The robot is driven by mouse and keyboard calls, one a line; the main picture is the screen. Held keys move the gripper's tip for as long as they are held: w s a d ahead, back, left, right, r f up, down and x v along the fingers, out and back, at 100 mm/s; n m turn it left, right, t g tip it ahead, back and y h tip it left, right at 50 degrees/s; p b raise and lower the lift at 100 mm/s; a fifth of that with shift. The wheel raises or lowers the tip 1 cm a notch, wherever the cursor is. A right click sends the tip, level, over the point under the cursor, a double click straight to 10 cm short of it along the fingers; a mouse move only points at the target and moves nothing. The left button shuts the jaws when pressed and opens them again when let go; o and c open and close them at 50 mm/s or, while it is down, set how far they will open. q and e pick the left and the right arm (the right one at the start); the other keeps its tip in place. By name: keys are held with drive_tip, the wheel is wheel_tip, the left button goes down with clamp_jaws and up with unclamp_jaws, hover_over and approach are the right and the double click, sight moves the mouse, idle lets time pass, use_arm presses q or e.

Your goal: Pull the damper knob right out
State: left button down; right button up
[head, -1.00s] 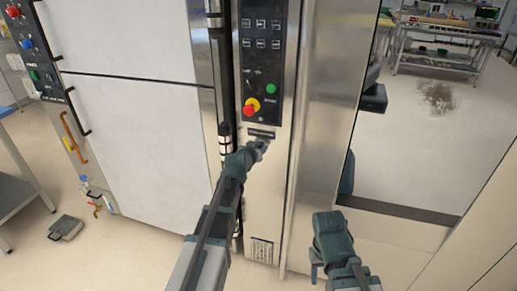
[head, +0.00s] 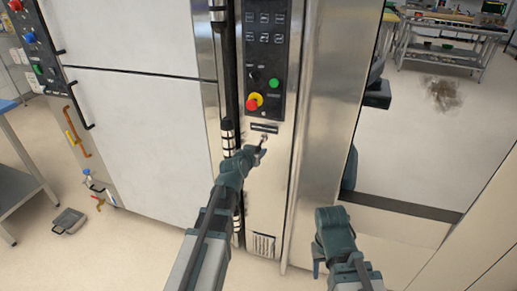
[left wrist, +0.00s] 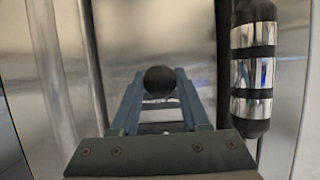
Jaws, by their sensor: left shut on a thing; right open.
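The damper knob (left wrist: 160,81) is a round black ball, seen in the left wrist view between my left gripper's two fingertips. My left gripper (left wrist: 161,88) is shut on it. In the head view my left gripper (head: 262,149) is in front of the steel panel, just below a dark slot plate (head: 265,128). The knob is mostly hidden by the fingers there, and how far out it stands is hard to tell. My right gripper (head: 318,268) is open and empty, low in front of the steel side and apart from it.
A black control panel (head: 265,55) with a red-and-yellow stop button (head: 254,102) and a green button (head: 274,84) is above. A dark vertical bar with bright bands (head: 228,135) runs close left of my left gripper. White oven doors (head: 140,120) stand further left.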

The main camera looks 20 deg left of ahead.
use_arm(q)
drive_tip(key=shift+c, duration=2.1)
unclamp_jaws()
drive_tip(key=shift+s, duration=0.2)
use_arm(e)
drive_tip(key=shift+s, duration=0.1)
